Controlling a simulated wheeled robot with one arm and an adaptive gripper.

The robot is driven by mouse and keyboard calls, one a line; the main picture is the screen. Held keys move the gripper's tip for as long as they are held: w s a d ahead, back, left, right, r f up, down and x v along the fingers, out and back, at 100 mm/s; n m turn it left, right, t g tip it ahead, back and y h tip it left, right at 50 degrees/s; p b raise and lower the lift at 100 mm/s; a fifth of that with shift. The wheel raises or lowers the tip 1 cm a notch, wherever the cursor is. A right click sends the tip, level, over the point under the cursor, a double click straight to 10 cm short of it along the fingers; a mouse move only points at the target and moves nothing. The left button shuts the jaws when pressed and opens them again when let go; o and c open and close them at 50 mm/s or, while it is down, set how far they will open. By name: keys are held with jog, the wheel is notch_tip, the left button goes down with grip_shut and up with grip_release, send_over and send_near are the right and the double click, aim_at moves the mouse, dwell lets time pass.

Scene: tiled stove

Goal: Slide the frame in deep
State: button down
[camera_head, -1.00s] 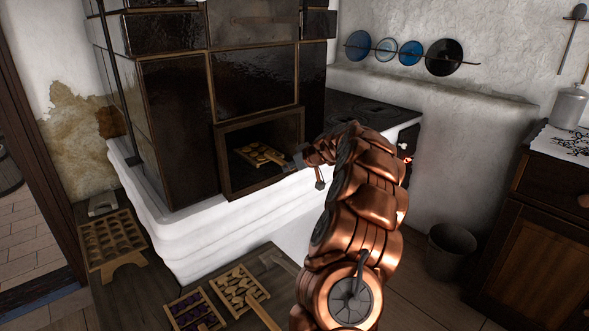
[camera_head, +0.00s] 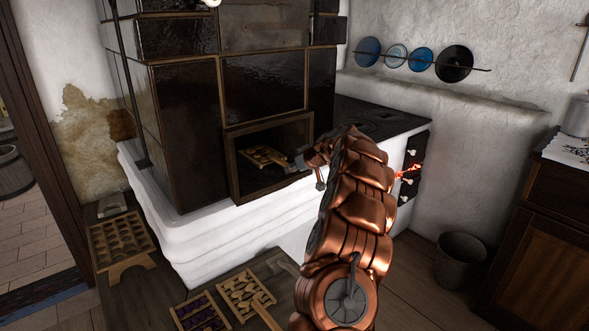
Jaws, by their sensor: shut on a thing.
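A wooden frame (camera_head: 262,156) with a handle is inside the dark square opening (camera_head: 235,170) of the tiled stove (camera_head: 185,120). Its handle points right, toward the opening's right edge. My gripper (camera_head: 295,163) is shut on the handle at the right side of the opening. The fingers are small and partly hidden by my copper arm. The frame looks roughly level, but I cannot tell whether it touches the opening's floor.
A bench at the lower left holds a wooden rack (camera_head: 122,243), a frame with dark purple pieces (camera_head: 200,314) and a frame with pale pieces (camera_head: 243,294). A glowing fire (camera_head: 408,172) shows right of my arm. A bucket (camera_head: 460,260) stands on the floor.

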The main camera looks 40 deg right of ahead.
jog(key=c, duration=0.9)
grip_release()
jog(key=shift+v, duration=6)
jog(key=b+v, duration=0.1)
jog(key=v, duration=0.5)
jog(key=shift+s+r+b, duration=0.1)
jog(key=shift+r+b, duration=0.05)
jog(key=shift+b, duration=0.15)
